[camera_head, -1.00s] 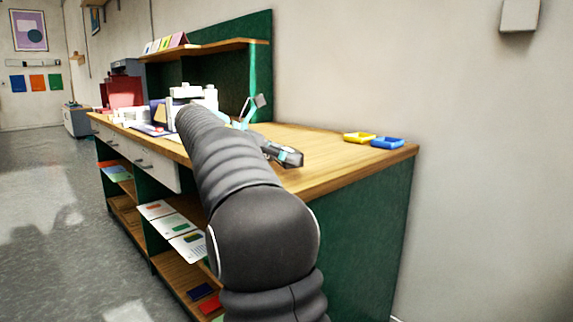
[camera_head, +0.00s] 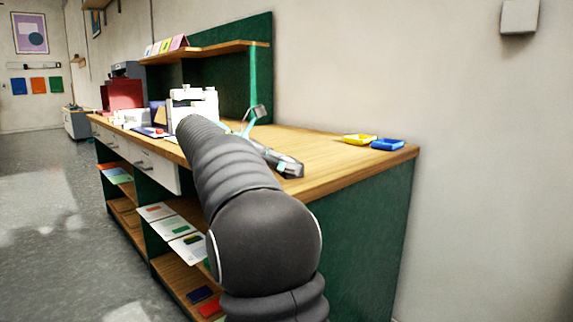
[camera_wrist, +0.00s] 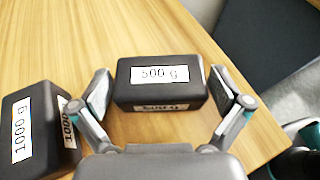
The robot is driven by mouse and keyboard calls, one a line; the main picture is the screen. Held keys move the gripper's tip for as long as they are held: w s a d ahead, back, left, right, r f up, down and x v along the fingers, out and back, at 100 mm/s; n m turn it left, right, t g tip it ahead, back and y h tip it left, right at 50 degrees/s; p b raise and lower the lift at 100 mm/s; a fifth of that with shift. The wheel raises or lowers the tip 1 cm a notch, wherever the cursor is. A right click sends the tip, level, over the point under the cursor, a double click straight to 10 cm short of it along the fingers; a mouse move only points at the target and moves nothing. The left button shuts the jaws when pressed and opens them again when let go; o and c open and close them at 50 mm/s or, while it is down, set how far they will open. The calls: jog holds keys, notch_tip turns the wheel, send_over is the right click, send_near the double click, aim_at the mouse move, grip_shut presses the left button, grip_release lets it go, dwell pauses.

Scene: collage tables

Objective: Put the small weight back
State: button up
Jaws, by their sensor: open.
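The small weight (camera_wrist: 160,84) is a dark block labelled 500 g on the wooden tabletop in the wrist view. My gripper (camera_wrist: 162,90) is open, with one finger on each side of this weight. Gaps show between the fingers and its sides. A larger dark weight (camera_wrist: 38,128) labelled 1000 g stands left of the left finger, close to it. In the head view, my gripper (camera_head: 275,140) is low over the table, partly behind my arm. I cannot make out either weight there.
A white device (camera_head: 193,103) stands behind my arm. A green panel with a shelf (camera_head: 205,50) rises at the back.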

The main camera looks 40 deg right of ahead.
jog(key=shift+a+r, duration=0.1)
jog(key=shift+r, duration=0.15)
jog(key=p+v, duration=0.2)
jog(key=v, duration=0.9)
jog(key=shift+w+a+r, duration=0.1)
jog(key=shift+w+a, duration=0.05)
jog(key=shift+a, duration=0.25)
jog(key=shift+s+a+f+t, duration=0.1)
jog(key=shift+s+f+t, duration=0.1)
jog(key=shift+s+t, duration=0.15)
jog(key=s+a+f+m+t+y, duration=0.4)
jog(key=s+a+f+m+y, duration=0.2)
jog(key=s+a+f, duration=0.4)
jog(key=s+a+f+m+t+y, duration=0.5)
jog(key=s+a+f+m, duration=0.3)
jog(key=s+f, duration=0.6)
notch_tip(320, 180, down, 3)
jog(key=a+y, duration=0.1)
jog(key=a, duration=0.1)
jog(key=shift+s+a+y, duration=0.3)
jog(key=shift+s, duration=0.05)
jog(key=shift+r, duration=0.15)
